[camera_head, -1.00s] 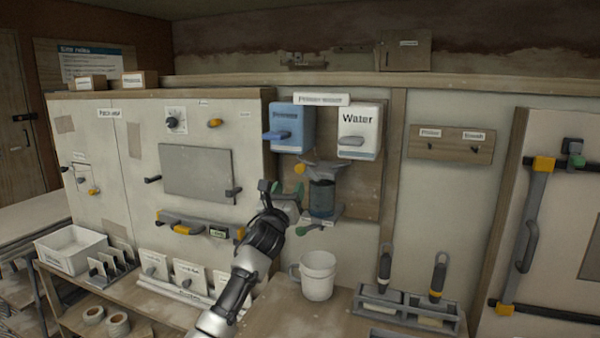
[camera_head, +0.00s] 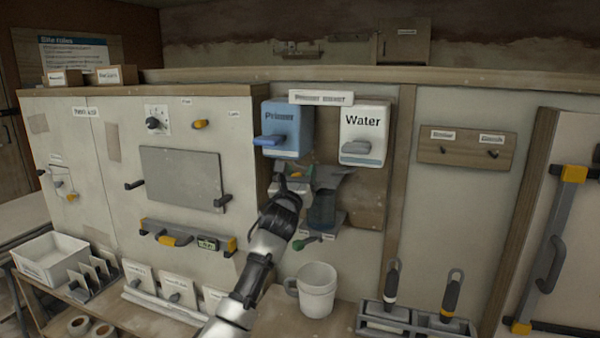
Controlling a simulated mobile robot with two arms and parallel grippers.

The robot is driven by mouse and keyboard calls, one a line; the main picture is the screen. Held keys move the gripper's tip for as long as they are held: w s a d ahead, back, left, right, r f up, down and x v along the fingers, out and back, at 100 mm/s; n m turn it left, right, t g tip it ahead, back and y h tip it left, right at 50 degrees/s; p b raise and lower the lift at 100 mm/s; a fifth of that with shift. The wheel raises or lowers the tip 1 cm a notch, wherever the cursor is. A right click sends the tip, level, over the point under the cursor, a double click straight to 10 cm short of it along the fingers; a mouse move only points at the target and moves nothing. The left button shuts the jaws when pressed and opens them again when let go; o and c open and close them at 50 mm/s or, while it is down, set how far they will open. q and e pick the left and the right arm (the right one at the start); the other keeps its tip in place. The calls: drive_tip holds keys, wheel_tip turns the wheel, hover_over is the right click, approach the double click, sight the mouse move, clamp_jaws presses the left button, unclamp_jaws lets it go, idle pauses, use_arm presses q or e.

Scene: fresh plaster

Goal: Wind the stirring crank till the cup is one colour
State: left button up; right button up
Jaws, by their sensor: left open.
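The clear mixing cup (camera_head: 322,211) sits in a grey bracket under the primer and water boxes; what I see of it is dark bluish, and I cannot tell if it is one colour. My left gripper (camera_head: 290,177) is open, left of the cup's top and just below the primer box. A small green and orange part (camera_head: 301,170) shows by its fingers; I cannot tell if it is the stirring crank or if they touch. A green-ended lever (camera_head: 305,242) sticks out below the cup. My right gripper is out of view.
A blue primer box (camera_head: 287,128) and a white water box (camera_head: 363,133), each with a lever, hang above the cup. A white mug (camera_head: 317,291) stands on the bench below. A brush holder (camera_head: 415,325) is to its right. The left cabinet's side is close to my arm.

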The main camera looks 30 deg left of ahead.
use_arm(q)
drive_tip(key=shift+s+d+r, duration=0.1)
drive_tip(key=shift+s+r, duration=0.15)
drive_tip(key=shift+s, duration=0.2)
drive_tip(key=shift+c, duration=0.6)
drive_tip(key=shift+s, duration=0.1)
drive_tip(key=shift+c, duration=1.3)
drive_tip(key=shift+f, duration=0.1)
drive_tip(key=c, duration=0.5)
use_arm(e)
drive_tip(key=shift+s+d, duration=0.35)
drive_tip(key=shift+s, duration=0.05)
use_arm(q)
drive_tip(key=shift+f, duration=0.15)
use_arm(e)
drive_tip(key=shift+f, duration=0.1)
